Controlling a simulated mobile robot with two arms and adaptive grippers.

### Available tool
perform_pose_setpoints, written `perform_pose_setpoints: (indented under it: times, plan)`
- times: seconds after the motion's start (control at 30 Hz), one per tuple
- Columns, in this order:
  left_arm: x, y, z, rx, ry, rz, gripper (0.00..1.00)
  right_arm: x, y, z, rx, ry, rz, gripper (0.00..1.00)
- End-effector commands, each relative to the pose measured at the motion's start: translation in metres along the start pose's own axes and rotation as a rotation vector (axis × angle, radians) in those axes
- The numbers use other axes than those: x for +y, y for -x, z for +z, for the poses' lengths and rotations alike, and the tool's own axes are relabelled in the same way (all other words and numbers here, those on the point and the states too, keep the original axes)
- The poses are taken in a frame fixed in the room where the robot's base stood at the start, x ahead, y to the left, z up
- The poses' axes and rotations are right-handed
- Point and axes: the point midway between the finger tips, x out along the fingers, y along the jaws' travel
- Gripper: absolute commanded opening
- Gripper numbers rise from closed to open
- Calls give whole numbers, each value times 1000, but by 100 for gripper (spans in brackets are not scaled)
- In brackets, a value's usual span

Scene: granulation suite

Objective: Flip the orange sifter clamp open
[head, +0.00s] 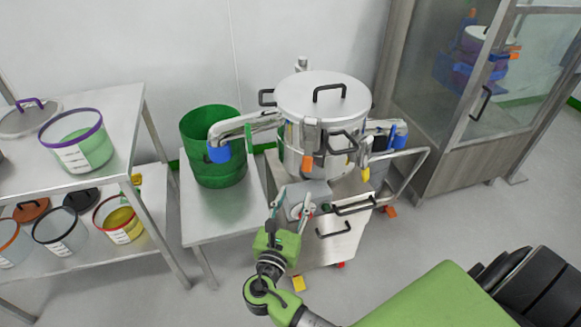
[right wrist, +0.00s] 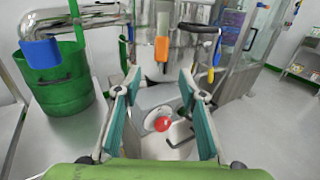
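The steel sifter (head: 322,98) stands on a wheeled cart, with a lid and black handle on top. The orange sifter clamp (head: 308,165) hangs at its front as an orange tip below a grey lever. In the right wrist view the orange clamp (right wrist: 162,48) is upright, ahead of and above the fingers. My right gripper (head: 293,202) is below and slightly left of the clamp, apart from it. In the right wrist view my right gripper (right wrist: 160,85) has its two teal-padded fingers spread, with nothing between them. My left gripper is not in view.
A blue-tipped outlet (head: 218,153) reaches left over a green bin (head: 212,165) on a steel table. A yellow-tipped handle (head: 365,173) is right of the clamp. A red knob (right wrist: 164,124) sits on the cart below. A shelf with tubs stands left; a cabinet stands right.

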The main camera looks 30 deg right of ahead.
Motion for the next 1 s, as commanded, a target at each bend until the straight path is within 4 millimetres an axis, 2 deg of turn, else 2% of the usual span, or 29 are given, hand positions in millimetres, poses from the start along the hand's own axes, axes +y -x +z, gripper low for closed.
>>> perform_pose_setpoints:
  times: [0.17, 0.6, 0.8, 1.0]
  plan:
    - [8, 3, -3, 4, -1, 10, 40, -1, -22, 2, -5, 3, -3, 38]
    - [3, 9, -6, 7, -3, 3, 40, -1, -112, 1, -1, 1, -2, 38]
    - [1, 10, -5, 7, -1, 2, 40, 0, -132, -1, 1, 1, 0, 38]
    - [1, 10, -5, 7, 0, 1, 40, 0, -136, -1, 2, 0, 0, 38]
